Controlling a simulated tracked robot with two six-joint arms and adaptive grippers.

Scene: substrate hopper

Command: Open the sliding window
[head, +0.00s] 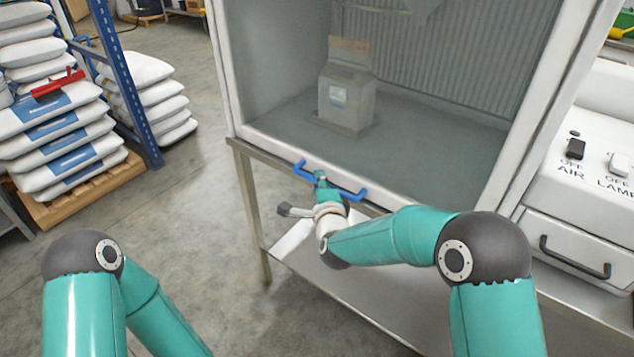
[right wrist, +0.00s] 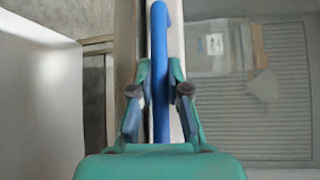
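The sliding window (head: 440,150) is a clear pane on the front of a grey-framed cabinet. It is down, with its lower edge at the sill. A blue bar handle (head: 346,192) runs along that lower edge. My right gripper (head: 320,178) is at the middle of the handle. In the right wrist view the blue handle (right wrist: 160,85) runs between the two fingers of my right gripper (right wrist: 160,105). The fingers stand apart with a gap on each side of the bar. My left arm is at lower left; its gripper is out of view.
Behind the pane stands a paper bag (head: 346,95). A panel with AIR and LAMP switches (head: 600,160) and a drawer with a black handle (head: 575,258) are at the right. Sacks on a pallet (head: 75,190) and a blue rack post (head: 125,80) stand at the left. Floor between is clear.

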